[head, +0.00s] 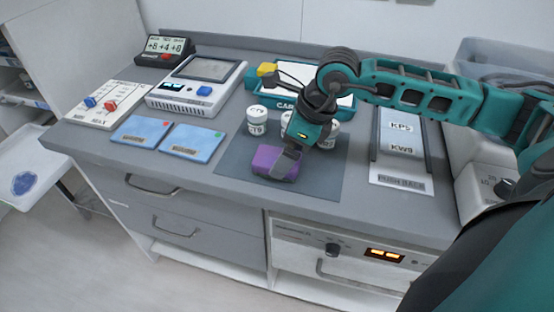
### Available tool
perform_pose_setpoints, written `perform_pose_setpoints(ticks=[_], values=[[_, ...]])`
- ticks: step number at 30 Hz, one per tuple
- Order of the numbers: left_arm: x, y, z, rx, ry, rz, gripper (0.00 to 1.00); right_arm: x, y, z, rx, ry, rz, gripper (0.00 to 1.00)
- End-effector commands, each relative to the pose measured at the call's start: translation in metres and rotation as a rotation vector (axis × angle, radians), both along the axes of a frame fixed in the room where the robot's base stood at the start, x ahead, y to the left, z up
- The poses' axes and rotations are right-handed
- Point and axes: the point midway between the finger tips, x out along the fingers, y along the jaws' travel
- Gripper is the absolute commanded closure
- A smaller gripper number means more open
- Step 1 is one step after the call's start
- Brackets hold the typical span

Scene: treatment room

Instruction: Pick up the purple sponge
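The purple sponge (267,158) is on the dark mat (318,176) near the front edge of the counter. My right gripper (287,163) reaches down over the sponge from the right, with a grey finger against its right part. The gripper hides part of the sponge, and I cannot tell whether the fingers are closed on it. My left gripper is not in the head view.
White labelled jars (257,120) stand just behind the sponge, partly hidden by my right arm. Blue packets (192,143) lie to the left. A labelled rack (401,137) stands to the right. The counter front edge (170,180) is bare.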

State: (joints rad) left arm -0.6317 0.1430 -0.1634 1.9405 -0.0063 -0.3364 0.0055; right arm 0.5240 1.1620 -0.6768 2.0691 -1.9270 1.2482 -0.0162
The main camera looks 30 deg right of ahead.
Motion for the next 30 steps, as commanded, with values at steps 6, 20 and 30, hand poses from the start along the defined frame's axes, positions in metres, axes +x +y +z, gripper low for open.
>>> perform_pose_setpoints(ticks=[6, 20, 30], values=[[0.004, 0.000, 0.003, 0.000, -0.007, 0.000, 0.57, 0.006, 0.005, -0.018, 0.000, -0.001, -0.001, 0.01], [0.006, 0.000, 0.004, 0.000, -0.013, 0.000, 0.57, 0.006, 0.005, -0.018, 0.000, -0.001, -0.001, 0.25], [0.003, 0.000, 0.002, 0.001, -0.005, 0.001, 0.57, 0.006, 0.005, -0.018, 0.000, 0.000, -0.001, 0.58]])
